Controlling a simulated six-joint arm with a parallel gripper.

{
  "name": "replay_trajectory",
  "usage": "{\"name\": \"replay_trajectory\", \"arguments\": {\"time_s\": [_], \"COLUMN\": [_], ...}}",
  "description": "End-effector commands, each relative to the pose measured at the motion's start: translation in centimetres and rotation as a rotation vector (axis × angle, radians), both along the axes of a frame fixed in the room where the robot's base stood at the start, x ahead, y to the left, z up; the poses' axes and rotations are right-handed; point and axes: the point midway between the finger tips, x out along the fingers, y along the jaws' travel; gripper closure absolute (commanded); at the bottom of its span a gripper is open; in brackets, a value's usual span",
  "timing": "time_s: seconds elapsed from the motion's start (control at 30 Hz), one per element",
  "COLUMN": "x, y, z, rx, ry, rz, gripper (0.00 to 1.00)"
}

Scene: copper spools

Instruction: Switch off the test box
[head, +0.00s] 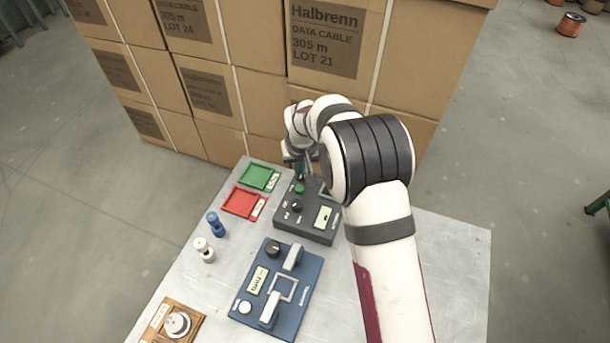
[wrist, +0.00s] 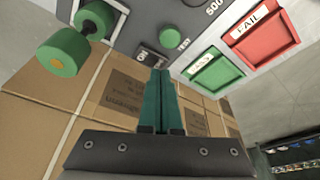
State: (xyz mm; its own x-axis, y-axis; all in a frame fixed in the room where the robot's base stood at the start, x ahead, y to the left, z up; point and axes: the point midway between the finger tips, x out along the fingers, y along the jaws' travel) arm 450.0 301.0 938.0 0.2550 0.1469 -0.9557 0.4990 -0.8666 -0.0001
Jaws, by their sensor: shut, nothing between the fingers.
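The test box (head: 292,225) is a dark grey box on the metal table, with a green button, a black knob and a small display. In the wrist view its panel (wrist: 140,22) fills the top, with the green button (wrist: 170,38) and a small labelled switch (wrist: 150,57) near its edge. My gripper (wrist: 160,72) is shut and empty, its dark green fingertips right at the switch and partly covering it. I cannot tell whether they touch or which way the switch is set. In the head view my arm hides part of the box and most of my gripper (head: 301,176).
A blue instrument (head: 290,320), blue spool (head: 215,224) and white spool (head: 204,250) stand nearer. Cartons (head: 215,95) are stacked behind the table.

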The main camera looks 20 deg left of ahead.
Motion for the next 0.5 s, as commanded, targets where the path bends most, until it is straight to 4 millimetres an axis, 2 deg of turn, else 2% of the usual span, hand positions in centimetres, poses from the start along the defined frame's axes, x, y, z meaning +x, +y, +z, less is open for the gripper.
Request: {"name": "replay_trajectory", "arguments": {"time_s": [0.5], "x": [0.0], "y": [0.0], "z": [5.7], "rx": [0.001], "ry": [-0.002], "rz": [0.001], "gripper": [1.00]}}
